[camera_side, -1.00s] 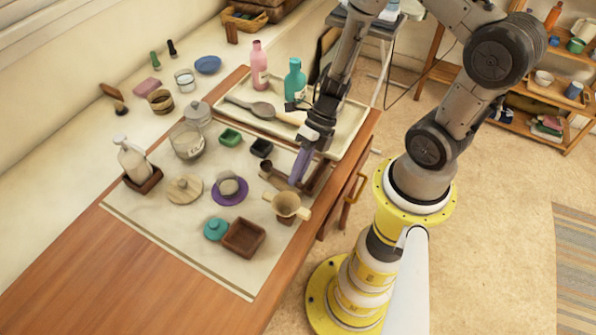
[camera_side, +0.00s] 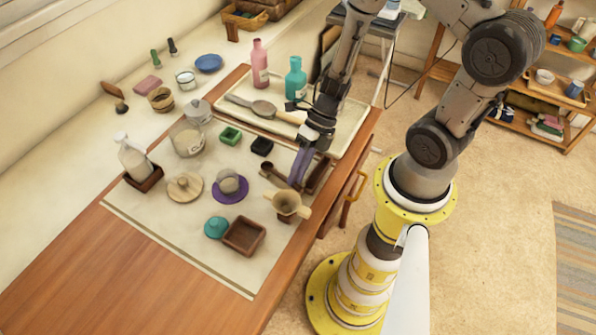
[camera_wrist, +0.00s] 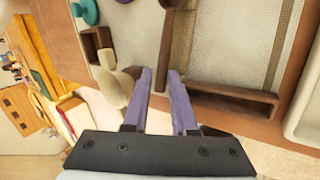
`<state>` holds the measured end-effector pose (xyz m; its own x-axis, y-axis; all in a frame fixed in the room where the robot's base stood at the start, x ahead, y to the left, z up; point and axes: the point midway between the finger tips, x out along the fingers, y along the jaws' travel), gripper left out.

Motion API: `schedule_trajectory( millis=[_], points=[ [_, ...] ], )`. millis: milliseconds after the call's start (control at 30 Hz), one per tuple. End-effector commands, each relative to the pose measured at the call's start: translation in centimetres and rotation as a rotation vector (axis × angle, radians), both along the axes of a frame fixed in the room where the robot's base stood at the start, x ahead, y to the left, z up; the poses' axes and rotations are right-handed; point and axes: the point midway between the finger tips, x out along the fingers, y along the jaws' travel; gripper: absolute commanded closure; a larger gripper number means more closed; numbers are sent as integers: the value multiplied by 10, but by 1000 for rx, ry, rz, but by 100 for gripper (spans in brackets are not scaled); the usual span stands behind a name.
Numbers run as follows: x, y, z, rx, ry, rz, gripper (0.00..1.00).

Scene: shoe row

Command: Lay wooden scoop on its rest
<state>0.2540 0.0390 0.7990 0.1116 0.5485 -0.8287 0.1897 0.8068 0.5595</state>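The dark wooden scoop (camera_side: 268,168) lies on the pale mat, its bowl to the left and its handle running toward my gripper. In the wrist view the scoop's handle (camera_wrist: 166,45) runs down between my purple fingertips. My gripper (camera_side: 296,182) points down, low over the mat; its fingers (camera_wrist: 160,73) stand apart on either side of the handle. Whether they touch it is hard to tell. The long brown rest (camera_side: 319,175) lies empty just right of my gripper; it also shows at the right in the wrist view (camera_wrist: 235,100).
A square brown tray (camera_side: 244,236), a teal lid (camera_side: 215,228) and a purple saucer (camera_side: 230,196) lie nearby. A cream tray (camera_side: 345,125) with a spoon is behind. The table's edge lies right of the rest.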

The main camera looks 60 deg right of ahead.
Motion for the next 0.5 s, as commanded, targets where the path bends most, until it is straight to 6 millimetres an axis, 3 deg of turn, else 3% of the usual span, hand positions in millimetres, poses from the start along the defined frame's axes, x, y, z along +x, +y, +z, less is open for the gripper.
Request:
schedule_trajectory(
  millis=[267,500],
  points=[
    [-1,-6,1,-13,2,-3,48],
    [-3,-24,31,-9,-3,-5,48]
  ],
)
